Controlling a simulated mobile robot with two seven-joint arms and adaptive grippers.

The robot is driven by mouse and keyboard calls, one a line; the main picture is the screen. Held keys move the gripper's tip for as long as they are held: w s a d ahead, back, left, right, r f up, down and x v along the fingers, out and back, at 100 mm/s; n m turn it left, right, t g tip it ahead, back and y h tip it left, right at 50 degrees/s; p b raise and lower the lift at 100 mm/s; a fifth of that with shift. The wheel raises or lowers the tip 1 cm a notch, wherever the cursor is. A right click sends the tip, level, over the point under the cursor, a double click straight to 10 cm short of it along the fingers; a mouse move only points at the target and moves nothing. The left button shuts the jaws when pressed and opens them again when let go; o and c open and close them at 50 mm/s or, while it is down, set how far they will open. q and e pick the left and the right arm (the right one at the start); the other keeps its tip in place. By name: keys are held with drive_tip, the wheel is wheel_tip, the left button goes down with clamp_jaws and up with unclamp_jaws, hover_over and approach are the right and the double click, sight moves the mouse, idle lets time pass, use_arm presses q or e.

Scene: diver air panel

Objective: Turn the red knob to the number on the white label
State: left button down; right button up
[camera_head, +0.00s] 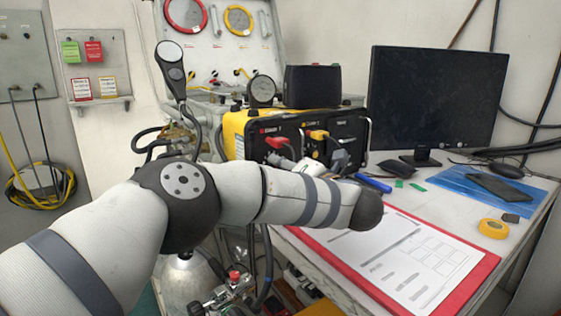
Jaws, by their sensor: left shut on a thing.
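The red knob (277,142) is on the left section of the black front of a yellow-cased air panel (235,128). My left arm reaches in front of the panel and bends back toward it. My left gripper (286,153) is at the red knob and shut on it; the fingers are small and partly hidden by my wrist. The knob's scale and pointer cannot be read. A white label with a red edge (82,90) hangs on the wall board at left; its writing is too small to read. My right gripper is out of view.
A yellow knob (318,134) and a grey knob (340,143) sit close to the right of the red one. A monitor (437,100), a red clipboard (470,283) and yellow tape (493,228) are on the desk. A gauge (261,90) stands above the panel.

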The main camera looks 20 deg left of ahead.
use_arm(q)
drive_tip(key=m+p, duration=0.1)
drive_tip(key=m, duration=0.5)
drive_tip(key=shift+g, duration=0.3)
drive_tip(key=m, duration=0.6)
drive_tip(key=shift+y, duration=0.3)
drive_tip(key=shift+f, duration=0.1)
drive_tip(key=c, duration=1.5)
unclamp_jaws()
drive_tip(key=shift+o, duration=0.3)
drive_tip(key=v, duration=1.2)
drive_tip(key=shift+d, duration=0.1)
